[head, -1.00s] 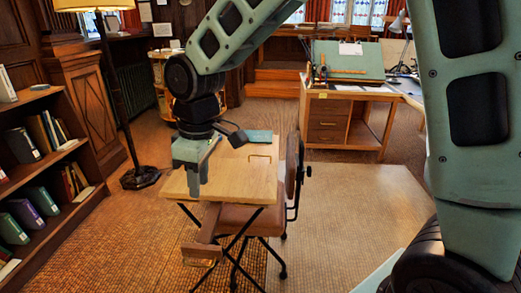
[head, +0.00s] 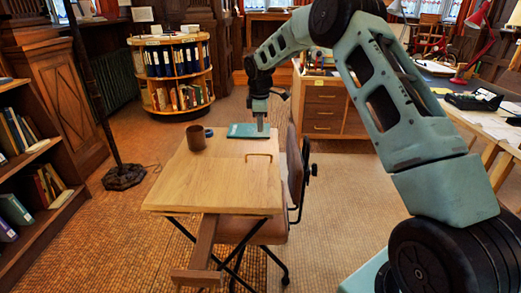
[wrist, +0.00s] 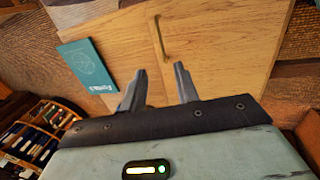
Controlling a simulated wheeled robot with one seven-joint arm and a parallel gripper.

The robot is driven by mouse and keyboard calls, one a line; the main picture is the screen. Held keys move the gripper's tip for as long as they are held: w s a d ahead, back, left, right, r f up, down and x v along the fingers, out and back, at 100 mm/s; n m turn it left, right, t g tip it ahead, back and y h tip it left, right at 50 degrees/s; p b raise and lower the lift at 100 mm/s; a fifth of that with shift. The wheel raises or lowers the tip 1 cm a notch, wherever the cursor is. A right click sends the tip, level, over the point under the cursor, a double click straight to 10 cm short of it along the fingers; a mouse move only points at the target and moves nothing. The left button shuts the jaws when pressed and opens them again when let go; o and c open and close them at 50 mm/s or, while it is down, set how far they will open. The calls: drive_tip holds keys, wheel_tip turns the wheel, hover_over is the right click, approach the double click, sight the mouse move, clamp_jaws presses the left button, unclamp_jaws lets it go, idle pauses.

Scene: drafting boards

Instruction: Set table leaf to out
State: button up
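A small table with a pale wooden top (head: 205,170) stands on crossed dark legs. A thin metal handle (head: 259,156) lies on the top's right part; it also shows in the wrist view (wrist: 161,38). I cannot tell for certain which panel is the leaf. My gripper (head: 262,128) points down over the far right part of the top, beyond the handle and beside a teal book (head: 243,131). In the wrist view its fingers (wrist: 160,68) are apart with nothing between them, and the handle lies ahead of them.
A brown chair (head: 294,170) is close against the right side. A lamp pole (head: 90,90) and bookshelf (head: 30,180) are at left.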

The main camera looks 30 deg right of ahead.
hover_over(260, 163)
wheel_tip(260, 163, down, 13)
drive_tip(key=shift+f, duration=0.1)
clamp_jaws()
